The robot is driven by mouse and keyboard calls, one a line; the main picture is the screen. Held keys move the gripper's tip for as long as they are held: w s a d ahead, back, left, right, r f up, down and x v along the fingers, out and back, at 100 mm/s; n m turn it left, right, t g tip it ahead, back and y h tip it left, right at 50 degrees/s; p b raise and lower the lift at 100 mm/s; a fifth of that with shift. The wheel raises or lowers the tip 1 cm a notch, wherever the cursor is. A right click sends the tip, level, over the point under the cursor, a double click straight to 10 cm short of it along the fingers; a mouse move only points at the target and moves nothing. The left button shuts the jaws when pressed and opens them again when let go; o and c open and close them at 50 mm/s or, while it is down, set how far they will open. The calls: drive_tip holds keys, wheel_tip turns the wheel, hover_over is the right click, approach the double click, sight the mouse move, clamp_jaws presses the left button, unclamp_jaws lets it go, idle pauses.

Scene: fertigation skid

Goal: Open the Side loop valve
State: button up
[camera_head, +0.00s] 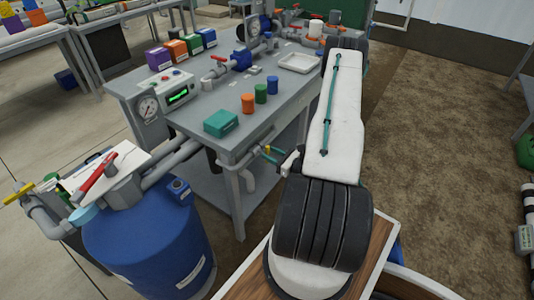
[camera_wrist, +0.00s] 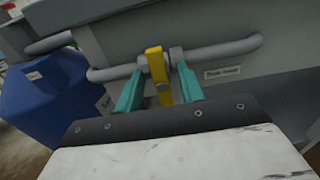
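A yellow valve lever (camera_wrist: 157,70) sits on a grey horizontal pipe (camera_wrist: 215,52) along the side of the skid table. It hangs roughly upright in the wrist view, across the pipe. My gripper (camera_wrist: 160,72) is open, with one teal finger on each side of the lever and small gaps showing between. In the head view, my gripper (camera_head: 277,155) is at the table's front edge by this pipe, and the lever (camera_head: 267,149) is only a small yellow spot there. A label (camera_wrist: 222,73) below the pipe is too blurred to read, so I cannot confirm this is the Side loop valve.
A blue tank (camera_head: 150,245) stands left of the table; it also shows in the wrist view (camera_wrist: 45,100). Red (camera_head: 97,172) and yellow (camera_head: 18,193) levers are near its top. The grey tabletop (camera_head: 215,95) holds a gauge panel, small jars and a white tray (camera_head: 299,62).

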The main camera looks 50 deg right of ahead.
drive_tip(key=shift+w+a, duration=0.1)
drive_tip(key=shift+w, duration=0.9)
clamp_jaws()
drive_tip(key=shift+a, duration=0.1)
